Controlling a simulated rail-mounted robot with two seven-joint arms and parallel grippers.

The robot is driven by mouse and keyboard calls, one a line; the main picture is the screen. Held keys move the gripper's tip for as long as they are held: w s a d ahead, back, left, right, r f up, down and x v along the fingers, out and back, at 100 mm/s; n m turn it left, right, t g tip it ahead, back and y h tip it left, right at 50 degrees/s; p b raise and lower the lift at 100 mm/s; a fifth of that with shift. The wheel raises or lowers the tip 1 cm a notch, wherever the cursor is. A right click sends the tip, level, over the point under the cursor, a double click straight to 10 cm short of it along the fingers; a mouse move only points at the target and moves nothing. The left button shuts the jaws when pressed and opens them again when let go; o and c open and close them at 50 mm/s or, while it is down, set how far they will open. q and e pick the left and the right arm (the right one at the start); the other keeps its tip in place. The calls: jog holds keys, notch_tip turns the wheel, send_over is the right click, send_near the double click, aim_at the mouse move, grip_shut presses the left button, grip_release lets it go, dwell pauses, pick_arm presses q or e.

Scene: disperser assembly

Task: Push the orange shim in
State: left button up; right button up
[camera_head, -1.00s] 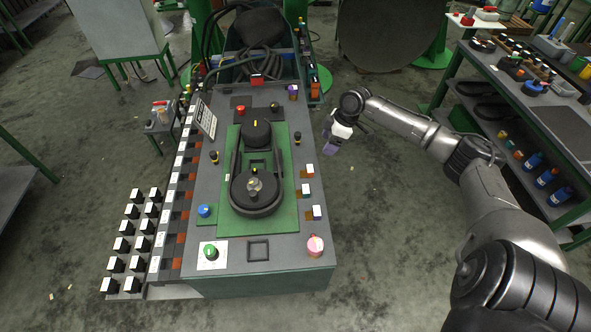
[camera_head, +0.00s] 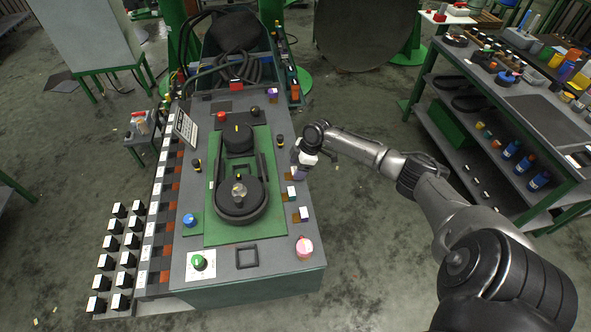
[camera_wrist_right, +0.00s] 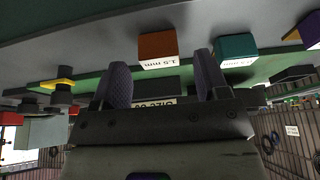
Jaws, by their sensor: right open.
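The orange shim (camera_wrist_right: 157,46) is a block with a white "1.5 mm" label, seen in the right wrist view. It sits just beyond and between the two purple fingers of my right gripper (camera_wrist_right: 160,72), which are apart with a gap to the shim. In the head view my right gripper (camera_head: 300,171) is over the right edge of the machine deck, by the row of small white-faced blocks. I cannot tell there which block is the orange shim. My left gripper is not in view.
A teal block (camera_wrist_right: 236,46) stands to the right of the orange shim in the wrist view. A pink-topped knob (camera_head: 304,247) is at the deck's front right corner. The green plate (camera_head: 214,228) with two black pulleys is left of the gripper. A shelf (camera_head: 560,160) stands far right.

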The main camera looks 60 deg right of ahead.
jog(key=shift+x, duration=0.8)
grip_shut()
jog(key=shift+w+a, duration=0.95)
jog(key=shift+w, duration=0.15)
grip_release()
